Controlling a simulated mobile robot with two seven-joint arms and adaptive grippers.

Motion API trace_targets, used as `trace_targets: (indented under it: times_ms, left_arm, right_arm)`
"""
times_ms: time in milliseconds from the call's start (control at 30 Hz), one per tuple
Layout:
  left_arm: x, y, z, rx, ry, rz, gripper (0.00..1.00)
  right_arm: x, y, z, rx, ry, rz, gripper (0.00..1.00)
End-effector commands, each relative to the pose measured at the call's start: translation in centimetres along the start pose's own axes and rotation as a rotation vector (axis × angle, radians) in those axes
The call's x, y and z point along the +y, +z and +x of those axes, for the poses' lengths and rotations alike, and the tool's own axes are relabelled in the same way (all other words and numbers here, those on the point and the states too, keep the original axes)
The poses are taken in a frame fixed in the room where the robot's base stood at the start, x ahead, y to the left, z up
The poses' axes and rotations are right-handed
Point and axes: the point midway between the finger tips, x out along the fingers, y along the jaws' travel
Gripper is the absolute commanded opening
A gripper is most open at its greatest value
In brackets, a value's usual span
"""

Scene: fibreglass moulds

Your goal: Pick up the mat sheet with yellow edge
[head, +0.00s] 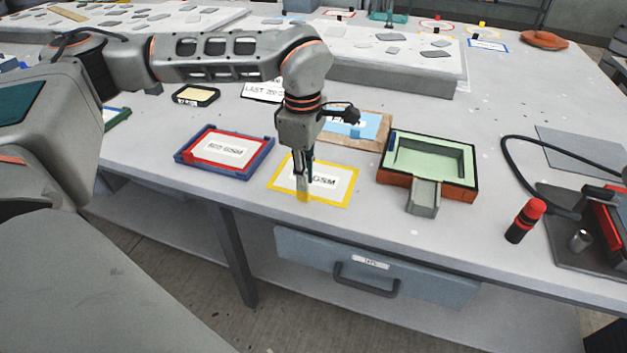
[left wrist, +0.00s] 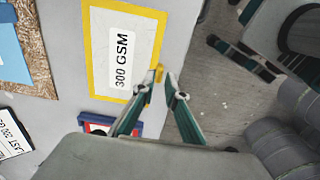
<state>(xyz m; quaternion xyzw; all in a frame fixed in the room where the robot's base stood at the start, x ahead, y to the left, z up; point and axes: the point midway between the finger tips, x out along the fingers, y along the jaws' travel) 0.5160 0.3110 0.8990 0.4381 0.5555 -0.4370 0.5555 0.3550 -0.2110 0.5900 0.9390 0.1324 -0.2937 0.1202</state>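The white mat sheet with a yellow edge (head: 333,201), labelled "300 GSM", lies flat on the table. It also shows in the left wrist view (left wrist: 98,50). A small yellow tab (left wrist: 160,73) sits at its front edge. My left gripper (head: 304,181) points down at this tab. In the left wrist view, its fingertips (left wrist: 163,90) are a little apart, one on each side near the tab, and do not look closed on it. My right gripper is outside the head view; its spread fingers (left wrist: 235,45) show at the upper right of the left wrist view, away from the table and empty.
A blue and red frame with a sheet (head: 222,151) lies to the left. A green mould in an orange-black frame (head: 430,158) stands to the right. A chipboard with a blue sheet (head: 374,127) lies behind. A red-capped marker (head: 525,221) stands farther right.

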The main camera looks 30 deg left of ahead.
Motion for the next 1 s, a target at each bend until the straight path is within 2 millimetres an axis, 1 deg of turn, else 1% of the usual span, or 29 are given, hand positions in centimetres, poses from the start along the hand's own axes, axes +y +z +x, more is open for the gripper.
trace_targets:
  times_ms: [200, 333, 567, 600, 633, 1000]
  left_arm:
    - [0.0, -0.7, 3.2, 0.001, -0.007, 0.001, 0.12]
    - [0.0, -0.6, 4.6, 0.000, -0.005, 0.000, 0.12]
    - [0.1, -0.6, 4.6, -0.001, -0.001, 0.001, 0.12]
    - [0.1, -0.6, 4.6, -0.001, -0.001, 0.001, 0.05]
    - [0.1, -0.6, 4.6, -0.001, -0.001, 0.001, 0.00]
    - [0.1, -0.6, 4.5, -0.001, -0.001, 0.001, 0.00]
  right_arm:
    - [-0.2, 0.8, 0.2, -0.009, -0.002, -0.004, 0.40]
    - [-0.1, 0.9, 0.5, -0.009, 0.000, -0.008, 0.40]
    - [0.4, 0.1, 0.7, 0.003, 0.007, -0.012, 0.40]
    - [0.4, 0.1, 0.7, 0.003, 0.007, -0.012, 0.40]
    - [0.4, 0.1, 0.7, 0.003, 0.007, -0.012, 0.40]
    - [0.3, 0.4, 0.6, 0.000, 0.006, -0.009, 0.40]
